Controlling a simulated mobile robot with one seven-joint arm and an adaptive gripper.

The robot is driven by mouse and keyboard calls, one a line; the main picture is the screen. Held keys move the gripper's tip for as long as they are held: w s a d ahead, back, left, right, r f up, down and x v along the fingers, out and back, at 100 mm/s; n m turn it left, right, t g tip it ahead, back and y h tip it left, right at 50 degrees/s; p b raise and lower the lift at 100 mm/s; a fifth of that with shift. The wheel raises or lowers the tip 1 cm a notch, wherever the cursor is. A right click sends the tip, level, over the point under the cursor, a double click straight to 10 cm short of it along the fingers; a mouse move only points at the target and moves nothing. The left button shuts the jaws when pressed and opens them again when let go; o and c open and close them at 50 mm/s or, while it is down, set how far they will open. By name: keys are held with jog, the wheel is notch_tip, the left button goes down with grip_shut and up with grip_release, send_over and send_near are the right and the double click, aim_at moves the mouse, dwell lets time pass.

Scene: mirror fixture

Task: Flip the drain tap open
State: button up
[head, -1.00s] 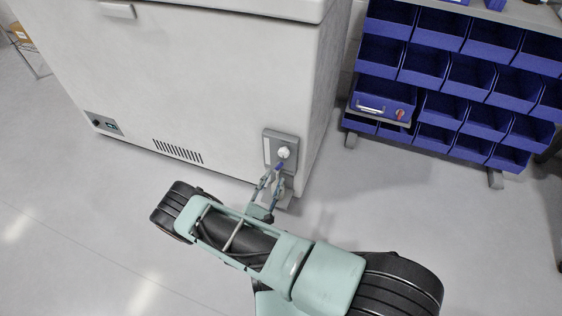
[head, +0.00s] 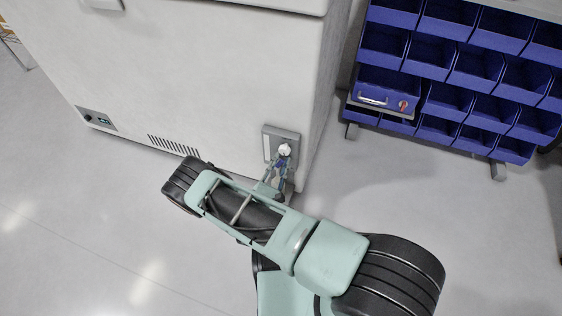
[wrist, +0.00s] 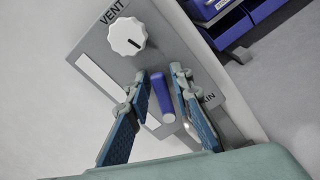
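The drain tap (wrist: 162,95) has a blue lever and sits on a grey panel (wrist: 168,45), low on the white chest's corner. A white round knob (wrist: 127,36) marked VENT is above it, also visible in the head view (head: 285,150). My gripper (wrist: 160,78) is open, one finger on each side of the blue lever. Gaps show between lever and fingers, and I see no clear grip on it. In the head view my gripper (head: 279,170) is just below the knob and mostly hides the tap. A label beside the right finger is partly hidden.
The white chest (head: 220,75) fills the left and has a vent grille (head: 173,145) near its base. A rack of blue bins (head: 430,50) stands right, holding a blue box (head: 385,92) with a red knob. The floor (head: 370,190) between is clear.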

grip_shut()
jog(key=shift+a, duration=0.1)
jog(key=shift+w+a+r+n, duration=0.1)
jog(key=shift+a+n, duration=0.05)
jog(key=shift+n, duration=0.4)
jog(key=shift+w+a+n, duration=0.1)
jog(key=shift+n, duration=0.45)
jog(key=shift+o, duration=1.8)
grip_release()
jog(key=shift+d, duration=0.1)
